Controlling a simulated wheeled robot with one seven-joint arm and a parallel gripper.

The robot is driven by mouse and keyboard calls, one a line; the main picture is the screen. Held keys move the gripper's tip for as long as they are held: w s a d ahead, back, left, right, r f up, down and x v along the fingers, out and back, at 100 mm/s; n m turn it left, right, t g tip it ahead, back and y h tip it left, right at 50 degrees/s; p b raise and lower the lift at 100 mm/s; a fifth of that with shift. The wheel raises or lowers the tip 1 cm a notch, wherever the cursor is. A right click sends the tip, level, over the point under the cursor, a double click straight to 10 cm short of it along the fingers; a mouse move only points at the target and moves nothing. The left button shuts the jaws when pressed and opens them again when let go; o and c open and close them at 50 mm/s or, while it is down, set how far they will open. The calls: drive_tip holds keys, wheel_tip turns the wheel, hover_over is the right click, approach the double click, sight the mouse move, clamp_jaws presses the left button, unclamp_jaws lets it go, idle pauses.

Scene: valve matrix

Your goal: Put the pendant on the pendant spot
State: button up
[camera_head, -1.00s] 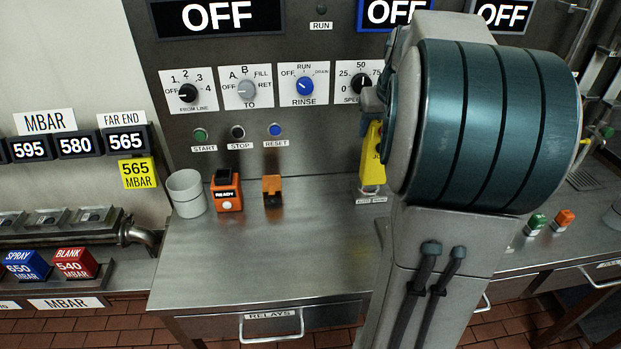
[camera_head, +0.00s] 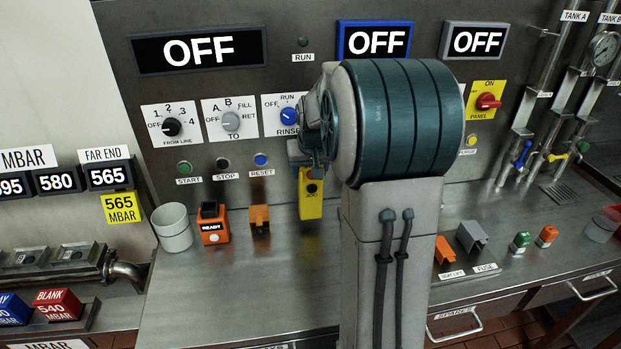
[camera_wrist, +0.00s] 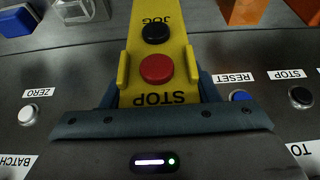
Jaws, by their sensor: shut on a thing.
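The pendant (camera_head: 312,205) is a yellow box with a black JOG button and a red STOP button. My gripper (camera_head: 310,168) is shut on it and holds it upright in front of the grey panel, right of the small orange holder (camera_head: 260,220). The wrist view shows the pendant (camera_wrist: 150,60) between the fingers of my gripper (camera_wrist: 160,95), its lower lettering by the palm. I cannot tell whether its lower end touches the counter. No label I can read marks the pendant spot; my arm hides part of the counter and panel.
An orange READY box (camera_head: 215,225) and a grey cup (camera_head: 172,228) stand left on the steel counter (camera_head: 240,290). The counter front is clear. Right of my arm are an orange holder (camera_head: 445,250), a grey holder (camera_head: 472,238), and green (camera_head: 521,241) and orange (camera_head: 547,236) blocks.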

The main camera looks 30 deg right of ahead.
drive_tip(key=shift+f, duration=1.55)
drive_tip(key=shift+f, duration=0.2)
drive_tip(key=o, duration=1.5)
drive_tip(key=shift+o, duration=0.2)
drive_tip(key=shift+r, duration=0.1)
drive_tip(key=v, duration=1.2)
drive_tip(key=s+a+f+n, duration=0.1)
drive_tip(key=s+a+f, duration=0.2)
drive_tip(key=s+a, duration=0.4)
drive_tip(key=s+a+f+n+g+y, duration=0.1)
drive_tip(key=s+a, duration=0.6)
drive_tip(key=s, duration=0.8)
wheel_tip(320, 180, down, 3)
drive_tip(key=shift+a+r+n+b, duration=0.15)
drive_tip(key=shift+a+n+b, duration=0.2)
drive_tip(key=shift+n, duration=0.25)
